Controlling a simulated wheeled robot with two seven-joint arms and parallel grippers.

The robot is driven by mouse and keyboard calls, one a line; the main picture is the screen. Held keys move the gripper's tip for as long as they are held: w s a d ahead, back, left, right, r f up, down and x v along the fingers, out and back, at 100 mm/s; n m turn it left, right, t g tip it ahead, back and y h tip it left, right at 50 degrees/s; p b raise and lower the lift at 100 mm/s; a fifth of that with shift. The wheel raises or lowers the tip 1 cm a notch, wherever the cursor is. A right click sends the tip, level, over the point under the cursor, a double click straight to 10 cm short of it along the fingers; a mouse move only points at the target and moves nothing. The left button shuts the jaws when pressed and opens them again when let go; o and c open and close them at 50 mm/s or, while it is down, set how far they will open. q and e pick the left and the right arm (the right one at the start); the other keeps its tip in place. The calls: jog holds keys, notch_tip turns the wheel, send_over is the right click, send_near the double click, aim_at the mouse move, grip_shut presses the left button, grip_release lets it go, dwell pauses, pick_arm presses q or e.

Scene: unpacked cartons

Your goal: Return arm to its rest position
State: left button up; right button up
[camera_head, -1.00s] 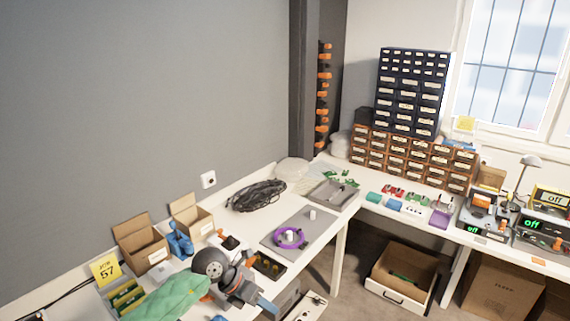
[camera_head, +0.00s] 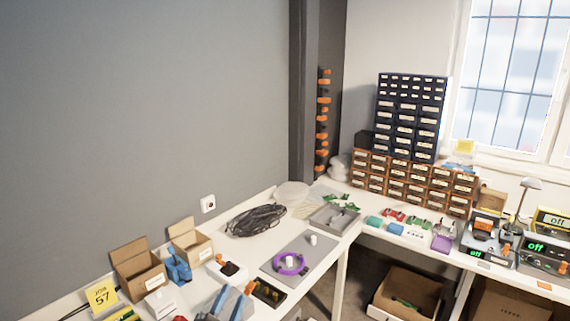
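No held object can be made out. The rest of my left arm is out of view. My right gripper is not in view.
Near the gripper are a black tray (camera_head: 268,292), a white box with an orange part (camera_head: 227,268), a blue item (camera_head: 178,267) and open cartons (camera_head: 137,268). A purple ring (camera_head: 290,265) lies on a grey mat (camera_head: 318,262). Drawer cabinets (camera_head: 410,115) stand behind.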

pick_arm(q)
jog(key=s+a+f+n+g+y, duration=0.4)
jog(key=s+a+f+n, duration=0.1)
jog(key=f, duration=0.3)
jog(key=s+a+f+n+g+y, duration=0.3)
jog(key=s+a+f+n+g, duration=0.15)
jog(key=f, duration=0.35)
jog(key=s+f+n+g+h, duration=0.1)
jog(key=s+f+g, duration=0.35)
jog(key=s, duration=0.45)
jog(key=s+f+n+g+h, duration=0.15)
jog(key=s+f+g, duration=0.3)
jog(key=s, duration=0.45)
jog(key=s+f+x, duration=0.1)
jog(key=s+x, duration=0.1)
jog(key=x, duration=1)
jog(key=s+x, duration=0.2)
jog(key=x, duration=1)
jog(key=s+f, duration=0.4)
jog(key=f, duration=0.8)
jog(key=s+f+g, duration=0.1)
jog(key=s+f, duration=0.4)
jog(key=f, duration=0.8)
jog(key=shift+y+b, duration=0.35)
jog(key=shift+b, duration=0.1)
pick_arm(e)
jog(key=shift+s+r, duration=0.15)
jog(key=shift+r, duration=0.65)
